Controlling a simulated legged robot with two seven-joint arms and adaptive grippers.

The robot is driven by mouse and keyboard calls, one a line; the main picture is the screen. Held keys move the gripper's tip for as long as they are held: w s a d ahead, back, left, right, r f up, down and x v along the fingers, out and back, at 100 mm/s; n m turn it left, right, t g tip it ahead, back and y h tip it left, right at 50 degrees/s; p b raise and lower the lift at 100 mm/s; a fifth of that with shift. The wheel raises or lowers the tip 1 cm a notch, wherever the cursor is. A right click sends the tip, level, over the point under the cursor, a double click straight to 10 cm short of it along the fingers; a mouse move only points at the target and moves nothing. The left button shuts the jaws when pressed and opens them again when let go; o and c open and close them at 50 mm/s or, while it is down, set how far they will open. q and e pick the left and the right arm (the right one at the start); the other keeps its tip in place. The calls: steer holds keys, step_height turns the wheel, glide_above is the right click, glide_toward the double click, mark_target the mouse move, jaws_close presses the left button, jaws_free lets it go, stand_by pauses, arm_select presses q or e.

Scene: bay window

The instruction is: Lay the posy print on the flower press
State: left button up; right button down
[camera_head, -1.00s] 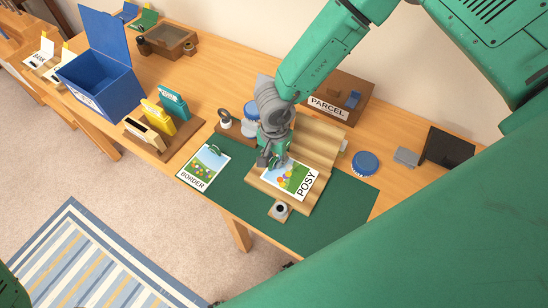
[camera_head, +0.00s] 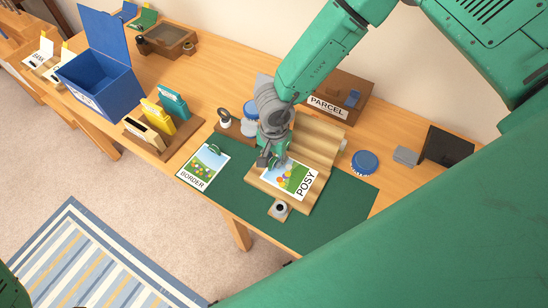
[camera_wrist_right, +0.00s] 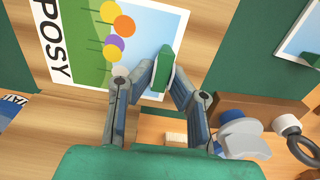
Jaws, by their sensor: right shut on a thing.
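The posy print (camera_head: 285,181) is a white-edged card with flowers, a POSY label and a green grip. It lies over the wooden flower press (camera_head: 296,203), looking flat on its lower board; the wrist view does not clearly show whether there is a small gap. In the right wrist view the print (camera_wrist_right: 85,45) is upper left, over pale wood (camera_wrist_right: 65,118). My right gripper (camera_head: 268,163) is above the print's left end. Its fingers (camera_wrist_right: 164,84) are shut on the green grip (camera_wrist_right: 165,66). My left gripper is out of view.
The border print (camera_head: 204,166) lies left on the green mat (camera_head: 233,194). A small block with a round dark top (camera_head: 280,210) stands before the press. The parcel box (camera_head: 334,98) is behind, a blue round lid (camera_head: 365,162) to the right. The mat's right part is clear.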

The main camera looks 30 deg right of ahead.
steer(key=c, duration=1.5)
jaws_free()
steer(key=shift+w+r+p, duration=0.1)
steer(key=shift+r+p, duration=3.15)
steer(key=shift+r, duration=0.3)
steer(key=shift+f, duration=0.15)
